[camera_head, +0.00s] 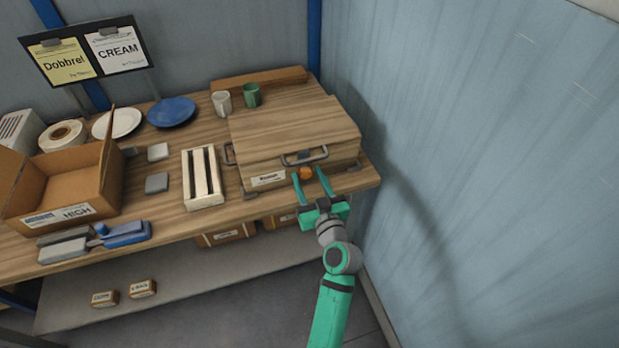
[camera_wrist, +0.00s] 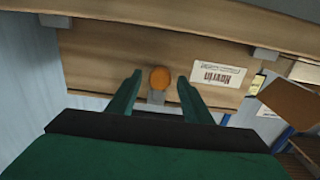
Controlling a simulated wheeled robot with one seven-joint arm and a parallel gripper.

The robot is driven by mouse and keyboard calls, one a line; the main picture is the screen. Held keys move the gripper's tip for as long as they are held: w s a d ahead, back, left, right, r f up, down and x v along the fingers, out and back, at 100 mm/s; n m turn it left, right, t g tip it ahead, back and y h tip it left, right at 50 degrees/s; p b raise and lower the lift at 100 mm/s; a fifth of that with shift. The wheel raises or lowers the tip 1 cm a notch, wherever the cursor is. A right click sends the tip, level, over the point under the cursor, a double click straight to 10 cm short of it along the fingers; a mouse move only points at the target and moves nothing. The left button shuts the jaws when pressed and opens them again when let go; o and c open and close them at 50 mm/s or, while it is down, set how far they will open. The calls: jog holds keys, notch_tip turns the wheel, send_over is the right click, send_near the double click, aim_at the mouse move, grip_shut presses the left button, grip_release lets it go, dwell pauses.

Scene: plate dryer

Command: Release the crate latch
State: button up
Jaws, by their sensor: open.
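A closed wooden crate (camera_head: 295,130) with a flat lid stands at the right end of the workbench. On its front face is an orange round latch (camera_head: 306,173), below a dark handle (camera_head: 304,157). The latch also shows in the wrist view (camera_wrist: 160,78), with a grey piece (camera_wrist: 157,97) under it. My gripper (camera_head: 313,180) is at the front of the crate with its green fingers open, one on each side of the latch. In the wrist view the fingertips (camera_wrist: 160,82) appear apart from the latch, with a gap on both sides.
A label (camera_wrist: 218,76) is on the crate's front. A slatted wooden rack (camera_head: 203,178) stands left of the crate, and a white cup (camera_head: 222,103) and green cup (camera_head: 251,95) stand behind it. A blue-grey wall (camera_head: 480,150) is close on the right. A cardboard box (camera_head: 70,180) is at far left.

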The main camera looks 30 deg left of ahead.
jog(key=shift+a, duration=0.15)
jog(key=c, duration=1.1)
jog(key=shift+o, duration=0.2)
